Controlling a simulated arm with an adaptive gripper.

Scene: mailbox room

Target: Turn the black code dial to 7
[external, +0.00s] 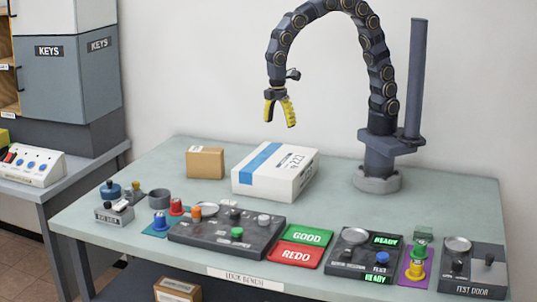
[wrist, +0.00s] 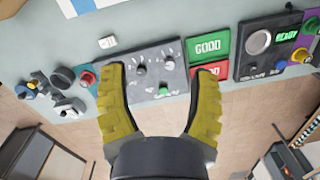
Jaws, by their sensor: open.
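A dark control panel (external: 190,236) lies near the table's front edge, left of centre; it also shows in the wrist view (wrist: 150,52). A dark knob (wrist: 140,70) on it has small pale marks nearby, too small to read. It looks like the black code dial, but I cannot be sure. A dark knob (external: 234,213) also shows on this panel in the external view. The panel has a green knob (external: 237,232) as well. My gripper (external: 280,119) is open and empty, high above the table; its yellow fingers (wrist: 162,74) frame the panel from above, touching nothing.
Green GOOD (external: 306,236) and red REDO (external: 297,255) plates lie right of the panel. A READY panel (external: 347,268) and another panel (external: 472,277) stand farther right. A white box (external: 270,182) and a brown carton (external: 205,162) stand behind. Small knobs and cups crowd the left.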

